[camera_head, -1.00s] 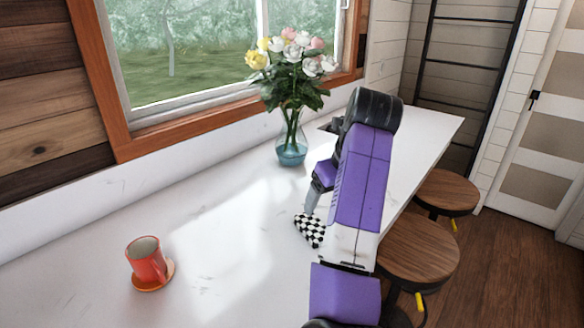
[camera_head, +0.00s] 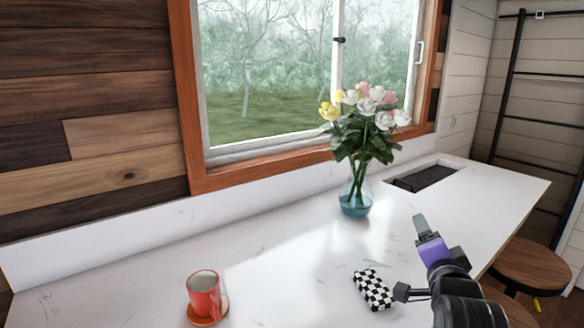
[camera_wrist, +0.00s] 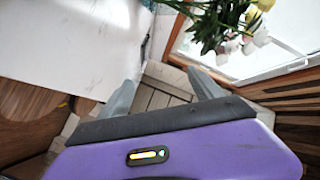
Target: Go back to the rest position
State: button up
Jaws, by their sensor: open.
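My gripper (camera_head: 420,226) is raised above the right part of the white counter, with its grey fingers pointing up and away in the head view. In the wrist view the two fingers of my gripper (camera_wrist: 162,84) are spread apart with nothing between them. A black-and-white checkered item (camera_head: 374,290) lies on the counter, just left of my arm in the head view and apart from the fingers. My dark wrist and arm cover part of the counter's right front.
A red mug (camera_head: 203,294) sits on an orange coaster (camera_head: 209,316) at the front left. A blue glass vase (camera_head: 356,197) of flowers stands near the window, left of a dark sink (camera_head: 424,178). A wooden stool (camera_head: 530,268) is at right. The middle of the counter (camera_head: 285,255) is clear.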

jog(key=s+a+f+n+y, duration=0.1)
jog(key=s+a+f+n, duration=0.2)
jog(key=s, duration=1.4)
jog(key=s+a+f+n+y+b, duration=0.1)
jog(key=s+a+f+n, duration=0.2)
jog(key=s, duration=1.4)
jog(key=s+a+f+n+g+y, duration=0.1)
jog(key=s+a+f+n+y, duration=0.1)
jog(key=s+f+n, duration=0.6)
jog(key=s+a+f, duration=0.1)
jog(key=s+f, duration=0.3)
jog(key=s, duration=0.5)
jog(key=shift+s+a+b, duration=0.25)
jog(key=shift+a+b, duration=0.05)
jog(key=shift+b, duration=0.1)
